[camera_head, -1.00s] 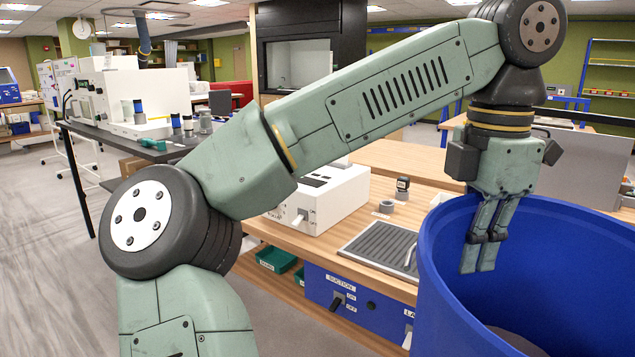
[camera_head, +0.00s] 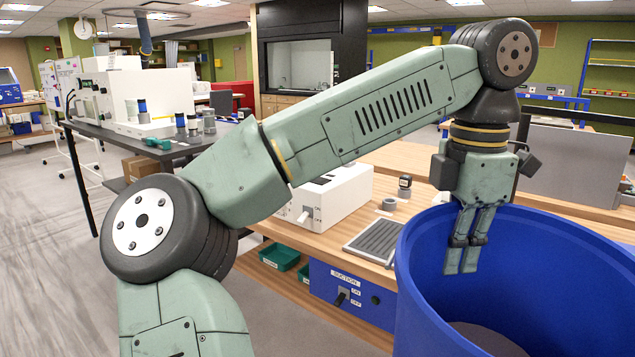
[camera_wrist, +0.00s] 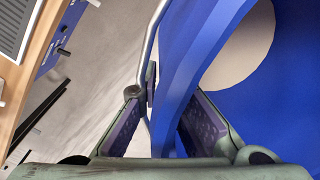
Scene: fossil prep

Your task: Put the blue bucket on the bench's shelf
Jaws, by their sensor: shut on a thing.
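The blue bucket (camera_head: 412,315) is large in the lower right of the head view, open at the top, and partly cut off by the frame. A thin metal bar, seemingly the bucket's handle, runs beside the wall (camera_wrist: 147,55). The wooden bench (camera_head: 400,212) stands behind the bucket. Its low shelf (camera_head: 262,268) shows at left; the bucket hides the bench's right part.
A white switch box (camera_head: 325,205) and a grooved grey tray (camera_head: 375,240) sit on the bench top. A green bin (camera_head: 280,257) stands on the low shelf beside a blue suction panel (camera_head: 350,290). The floor at left is clear.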

